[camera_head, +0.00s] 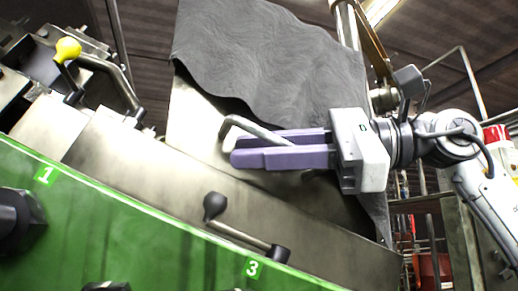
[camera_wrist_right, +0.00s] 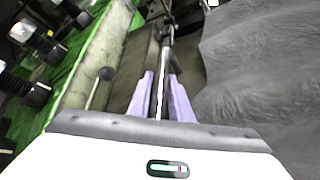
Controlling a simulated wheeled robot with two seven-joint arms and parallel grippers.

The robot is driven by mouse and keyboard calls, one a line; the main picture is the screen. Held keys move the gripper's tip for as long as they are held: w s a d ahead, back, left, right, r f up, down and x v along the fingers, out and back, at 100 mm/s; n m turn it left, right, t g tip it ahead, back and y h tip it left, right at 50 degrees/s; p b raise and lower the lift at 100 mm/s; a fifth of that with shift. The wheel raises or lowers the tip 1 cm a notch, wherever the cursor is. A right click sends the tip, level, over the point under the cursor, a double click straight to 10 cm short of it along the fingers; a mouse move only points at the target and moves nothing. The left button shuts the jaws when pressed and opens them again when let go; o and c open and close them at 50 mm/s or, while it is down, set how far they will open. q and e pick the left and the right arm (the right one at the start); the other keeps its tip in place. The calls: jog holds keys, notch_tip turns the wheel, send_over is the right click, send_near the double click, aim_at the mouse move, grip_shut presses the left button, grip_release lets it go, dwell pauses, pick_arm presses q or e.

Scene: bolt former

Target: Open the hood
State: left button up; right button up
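The hood (camera_head: 195,125) is a pale metal panel on the machine, with a dark grey wrinkled sheet over its upper part. A bent metal bar handle (camera_head: 247,127) stands out from it. My right gripper (camera_head: 240,150) reaches in from the right, its purple fingers at the handle and covering part of it. In the right wrist view, the handle (camera_wrist_right: 165,70) runs between the two fingers (camera_wrist_right: 162,85), which stand apart with a gap beside the bar. I cannot tell whether either finger touches it. My left gripper is not in view.
A yellow-knobbed lever (camera_head: 68,50) is at upper left. The dark sheet (camera_head: 270,60) hangs close above and behind my right gripper. Pipes and railings stand at right.

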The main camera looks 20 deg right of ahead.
grip_shut()
